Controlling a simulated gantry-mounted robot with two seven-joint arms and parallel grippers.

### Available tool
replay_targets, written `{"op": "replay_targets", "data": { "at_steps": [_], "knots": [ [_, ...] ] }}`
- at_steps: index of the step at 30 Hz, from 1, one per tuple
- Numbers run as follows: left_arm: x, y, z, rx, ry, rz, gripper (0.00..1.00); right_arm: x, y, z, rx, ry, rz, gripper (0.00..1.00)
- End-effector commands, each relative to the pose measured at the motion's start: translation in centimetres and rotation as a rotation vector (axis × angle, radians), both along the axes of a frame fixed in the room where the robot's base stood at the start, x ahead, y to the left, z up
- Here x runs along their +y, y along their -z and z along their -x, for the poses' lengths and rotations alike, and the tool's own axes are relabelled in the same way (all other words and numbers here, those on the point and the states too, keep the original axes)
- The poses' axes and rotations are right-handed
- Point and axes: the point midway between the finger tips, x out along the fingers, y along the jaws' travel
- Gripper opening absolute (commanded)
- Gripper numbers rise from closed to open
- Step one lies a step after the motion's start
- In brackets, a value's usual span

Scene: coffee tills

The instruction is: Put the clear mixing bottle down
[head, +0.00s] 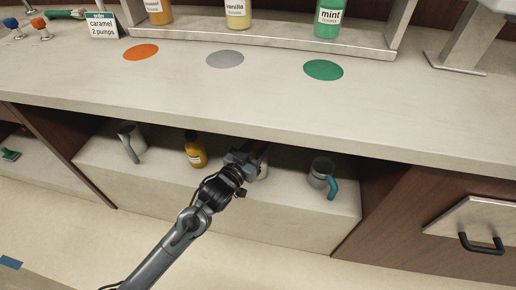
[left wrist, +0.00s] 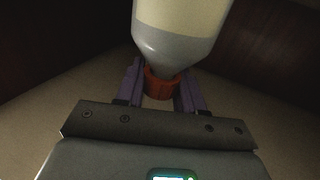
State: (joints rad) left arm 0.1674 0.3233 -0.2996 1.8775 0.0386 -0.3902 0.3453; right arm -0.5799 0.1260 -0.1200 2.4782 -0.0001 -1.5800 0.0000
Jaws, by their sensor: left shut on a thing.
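My left gripper (head: 247,160) reaches into the open shelf under the counter. In the left wrist view it (left wrist: 162,88) is shut on the orange-red cap end of a bottle with a grey shoulder and a pale cream body, the clear mixing bottle (left wrist: 182,30). In the head view only a small pale part of the bottle (head: 263,172) shows past the gripper; the rest is hidden. I cannot tell whether its base touches the shelf (head: 255,205). My right gripper is not in view.
On the shelf, a yellow bottle (head: 194,150) and a grey mug (head: 131,140) stand left of my gripper. A mug with a teal handle (head: 320,173) stands to the right. The counter edge (head: 300,138) overhangs the shelf. The countertop carries orange, grey and green discs (head: 323,70).

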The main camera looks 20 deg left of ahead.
Motion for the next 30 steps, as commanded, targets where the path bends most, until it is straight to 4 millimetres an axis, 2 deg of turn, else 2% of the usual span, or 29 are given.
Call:
{"op": "replay_targets", "data": {
  "at_steps": [8, 9, 14, 25, 30],
  "knots": [
    [0.0, 0.0, 0.0, -0.001, -0.001, 0.0, 0.0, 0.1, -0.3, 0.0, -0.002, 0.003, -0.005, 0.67],
    [0.0, 0.2, 0.0, 0.001, -0.001, 0.0, 0.41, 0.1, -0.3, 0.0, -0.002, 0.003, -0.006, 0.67],
    [0.0, 0.2, 0.0, 0.0, -0.001, 0.0, 0.63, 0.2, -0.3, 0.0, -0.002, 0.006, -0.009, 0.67],
    [0.0, -0.2, 0.0, -0.002, 0.0, 0.0, 0.63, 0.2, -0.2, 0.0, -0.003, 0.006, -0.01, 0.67],
    [0.4, -0.3, 1.6, 0.002, -0.001, 0.001, 0.63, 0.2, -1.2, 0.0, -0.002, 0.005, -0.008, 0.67]
  ]
}}
